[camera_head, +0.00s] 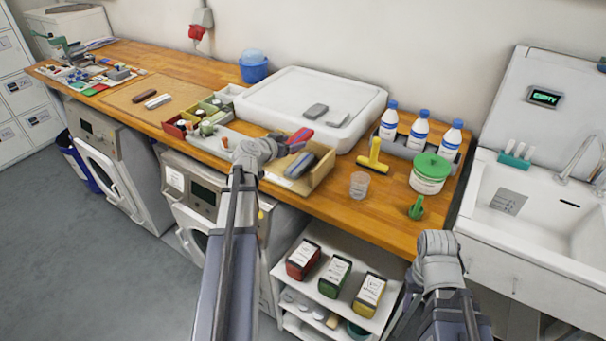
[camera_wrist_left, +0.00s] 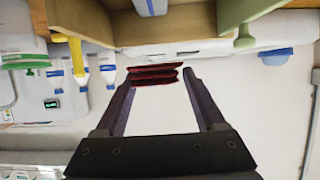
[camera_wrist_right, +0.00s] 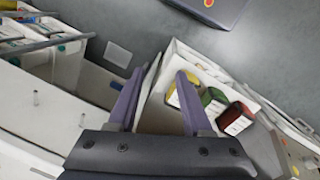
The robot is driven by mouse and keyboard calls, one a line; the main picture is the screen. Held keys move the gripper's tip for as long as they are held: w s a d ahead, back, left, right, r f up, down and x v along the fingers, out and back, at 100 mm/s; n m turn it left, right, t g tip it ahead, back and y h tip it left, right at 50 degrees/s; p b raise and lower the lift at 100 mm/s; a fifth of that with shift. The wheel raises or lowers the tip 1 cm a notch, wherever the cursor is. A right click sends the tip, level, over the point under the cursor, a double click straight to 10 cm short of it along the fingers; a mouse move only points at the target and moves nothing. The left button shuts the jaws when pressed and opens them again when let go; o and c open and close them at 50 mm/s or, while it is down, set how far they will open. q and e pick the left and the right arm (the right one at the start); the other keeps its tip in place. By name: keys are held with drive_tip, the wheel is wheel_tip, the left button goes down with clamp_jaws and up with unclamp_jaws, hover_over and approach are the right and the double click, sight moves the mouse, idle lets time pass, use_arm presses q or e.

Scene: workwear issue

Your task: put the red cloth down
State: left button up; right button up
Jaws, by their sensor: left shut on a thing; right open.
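The red cloth (camera_head: 302,134) is folded and held in my left gripper (camera_head: 285,146), in the air above the worktop, by the open wooden box and the near edge of the white tray. In the left wrist view the folded red cloth (camera_wrist_left: 153,75) lies between the two fingertips. Its layers show edge-on and the cloth looks roughly level. My right gripper (camera_wrist_right: 158,82) is open and empty in the right wrist view, out over the front of the shelf unit. Its fingers are hidden behind the wrist in the head view.
The wooden box (camera_head: 318,176) holds a blue-grey item. The white tray (camera_head: 285,85) carries two grey pieces. A yellow tool (camera_head: 374,157), clear cup (camera_head: 359,185), green-lidded tub (camera_head: 430,173) and several bottles stand to the right. The brown mat (camera_head: 130,97) has bare room.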

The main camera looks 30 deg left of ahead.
use_arm(q)
drive_tip(key=shift+f+b, duration=0.35)
drive_tip(key=shift+f, duration=0.6)
use_arm(e)
drive_tip(key=shift+f, duration=0.9)
use_arm(q)
drive_tip(key=shift+f, duration=0.1)
use_arm(e)
drive_tip(key=shift+o, duration=0.6)
drive_tip(key=shift+f, duration=0.1)
use_arm(q)
drive_tip(key=shift+w+r, duration=0.1)
drive_tip(key=shift+r, duration=0.15)
use_arm(e)
drive_tip(key=shift+o, duration=0.5)
drive_tip(key=shift+r, duration=0.25)
use_arm(q)
wheel_tip(320, 180, up, 3)
drive_tip(key=p, duration=0.3)
drive_tip(key=shift+w+d+r+p, duration=0.1)
drive_tip(key=shift+w+r+p, duration=0.1)
drive_tip(key=shift+p, duration=0.1)
drive_tip(key=b, duration=0.7)
hover_over(293, 168)
wheel_tip(293, 168, down, 7)
drive_tip(key=shift+r, duration=0.15)
use_arm(e)
wheel_tip(293, 168, down, 3)
drive_tip(key=shift+f, duration=0.15)
